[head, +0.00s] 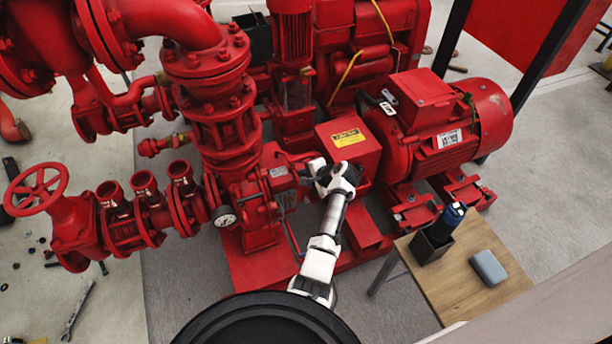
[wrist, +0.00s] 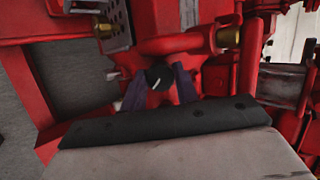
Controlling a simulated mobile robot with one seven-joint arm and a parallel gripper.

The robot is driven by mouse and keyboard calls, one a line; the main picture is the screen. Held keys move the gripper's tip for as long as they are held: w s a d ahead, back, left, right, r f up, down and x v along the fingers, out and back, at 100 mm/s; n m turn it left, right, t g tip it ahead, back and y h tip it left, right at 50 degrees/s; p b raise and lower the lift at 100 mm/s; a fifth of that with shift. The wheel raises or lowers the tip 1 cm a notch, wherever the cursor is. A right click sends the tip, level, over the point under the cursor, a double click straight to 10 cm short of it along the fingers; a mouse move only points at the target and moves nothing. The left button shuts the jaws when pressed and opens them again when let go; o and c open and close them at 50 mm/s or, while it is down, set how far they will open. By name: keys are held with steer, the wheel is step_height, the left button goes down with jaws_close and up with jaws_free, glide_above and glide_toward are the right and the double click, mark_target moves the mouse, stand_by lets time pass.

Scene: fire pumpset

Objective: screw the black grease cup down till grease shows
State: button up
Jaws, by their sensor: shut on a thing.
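The black grease cup (wrist: 159,77) shows in the wrist view as a small round black cap with a pale line across it. It sits against the red pump casing. My gripper (wrist: 160,90) has its two dark purplish fingers on either side of the cup, shut on it. In the head view my white and grey arm reaches to the pump, and my gripper (head: 325,170) is at the casing. The cup is hidden there behind the wrist. I cannot make out any grease in either view.
A red motor (head: 445,120) stands to the right. A red box with a yellow label (head: 348,138) is just beyond my wrist. Red pipework and a handwheel (head: 35,190) fill the left. A wooden table (head: 475,265) at the lower right bears a black holder and a grey case.

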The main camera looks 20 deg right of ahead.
steer(key=o, duration=0.7)
steer(key=v, duration=1.3)
steer(key=shift+s+r+p, duration=0.3)
steer(key=shift+d, duration=0.1)
